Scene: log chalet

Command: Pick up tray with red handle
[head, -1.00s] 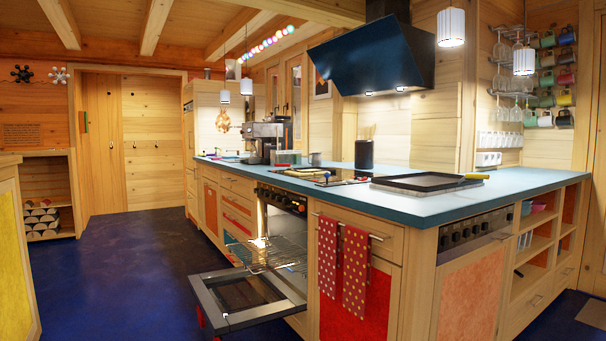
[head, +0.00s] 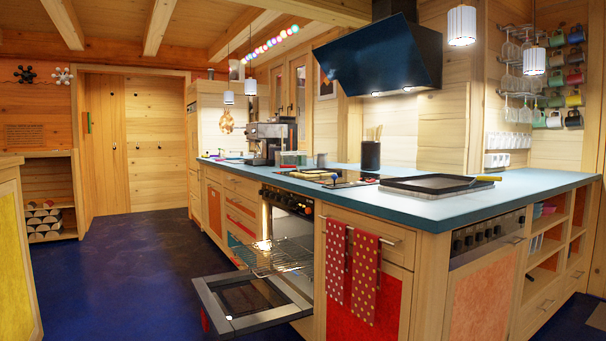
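A dark, shallow rectangular tray (head: 430,184) lies flat on the blue countertop (head: 520,187), toward its near right part. A short yellow piece (head: 489,178), which looks like a handle, sticks out at the tray's right end. I see no clear red handle on this tray. A smaller flat item (head: 318,176) with yellowish contents lies farther back on the counter; its details are too small to tell. My gripper is not in view.
The oven door (head: 252,302) hangs open into the floor space, with a wire rack (head: 270,260) pulled out above it. Two red dotted towels (head: 364,275) hang on the cabinet front. The dark blue floor (head: 120,270) is clear at left.

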